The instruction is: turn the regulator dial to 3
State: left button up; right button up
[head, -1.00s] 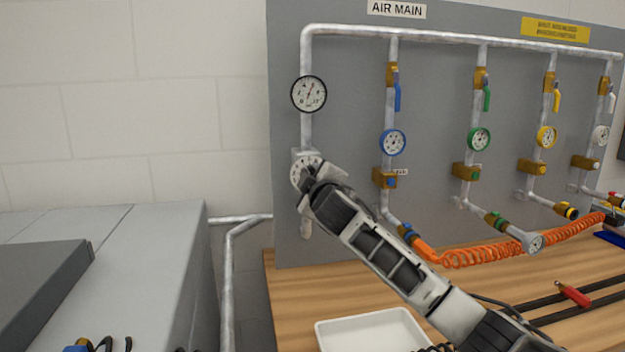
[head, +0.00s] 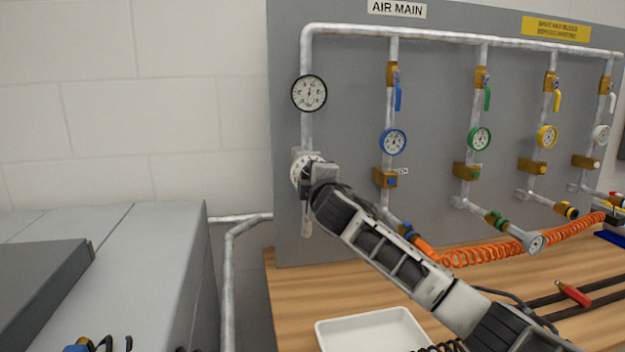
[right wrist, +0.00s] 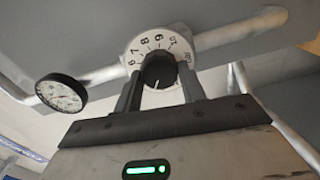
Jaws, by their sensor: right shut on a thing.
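The regulator dial (head: 299,168) is a white numbered disc on the vertical pipe at the left of the grey panel, partly hidden by my right gripper (head: 316,174). In the right wrist view, the dial (right wrist: 137,48) shows the numbers 6 to 10 around a dark knob (right wrist: 159,72). My right gripper (right wrist: 160,80) is shut on this knob, one finger on each side. The pointer mark and the number 3 cannot be made out. My left gripper is not clearly in view.
A round pressure gauge (head: 309,93) sits above the dial, its needle near upright. Branch lines with coloured valves stand to the right. A white tray (head: 374,333) and an orange coiled hose (head: 490,250) are on the wooden bench (head: 300,290). A grey cabinet (head: 150,260) stands left.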

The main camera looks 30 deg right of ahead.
jog(key=shift+f, duration=0.1)
jog(key=o, duration=1)
jog(key=shift+c, duration=0.2)
jog(key=shift+s, duration=0.15)
pick_arm(q)
jog(key=b, duration=0.1)
jog(key=f+b, duration=0.1)
jog(key=b, duration=0.1)
jog(key=shift+w+d+f, duration=0.1)
jog(key=shift+w+d, duration=0.05)
jog(key=shift+d, duration=0.2)
pick_arm(e)
jog(key=v, duration=1.5)
jog(key=shift+s, duration=0.35)
pick_arm(q)
jog(key=shift+f, duration=0.1)
pick_arm(e)
jog(key=shift+a, duration=0.1)
